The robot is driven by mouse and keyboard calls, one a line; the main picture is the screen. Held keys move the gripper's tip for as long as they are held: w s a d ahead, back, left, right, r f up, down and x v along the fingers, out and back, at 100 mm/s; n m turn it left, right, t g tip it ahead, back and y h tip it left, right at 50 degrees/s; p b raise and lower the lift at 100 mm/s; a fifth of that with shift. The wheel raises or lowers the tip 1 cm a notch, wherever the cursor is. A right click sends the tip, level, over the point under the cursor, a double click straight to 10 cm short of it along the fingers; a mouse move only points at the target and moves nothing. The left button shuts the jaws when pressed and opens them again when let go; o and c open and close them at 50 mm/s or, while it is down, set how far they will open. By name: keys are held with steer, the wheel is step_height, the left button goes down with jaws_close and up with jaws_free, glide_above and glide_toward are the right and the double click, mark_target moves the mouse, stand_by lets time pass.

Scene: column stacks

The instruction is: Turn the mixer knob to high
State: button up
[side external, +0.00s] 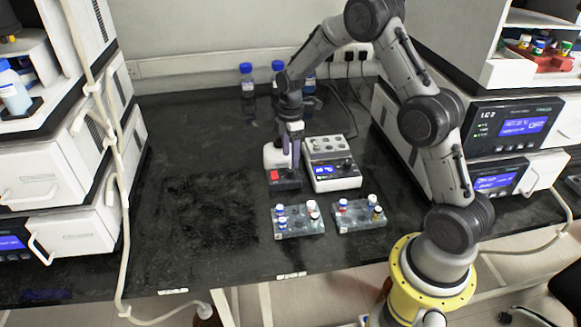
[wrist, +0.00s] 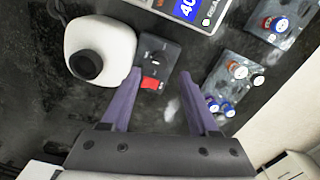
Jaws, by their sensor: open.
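The mixer (wrist: 105,42) has a white rounded body with a black cup (wrist: 86,65) on top and a dark front panel. In the wrist view a small dark knob (wrist: 158,57) with a light mark sits on that panel, just behind a red rocker switch (wrist: 152,84). My gripper (wrist: 161,74) is open and empty, with its purple fingers apart near the panel. The left fingertip overlaps the panel's edge beside the switch; contact cannot be told. In the side view the mixer (side external: 273,156) is partly behind my gripper (side external: 290,165), and the knob is hidden.
A white heater with a blue display (side external: 340,175) stands close right of the mixer. Two vial racks (side external: 299,224) (side external: 347,219) lie in front. Blue-capped bottles (side external: 246,80) stand at the back. The bench to the left is clear.

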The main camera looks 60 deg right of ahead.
mark_target(291, 169)
steer(key=shift+f, duration=2.7)
jaws_close()
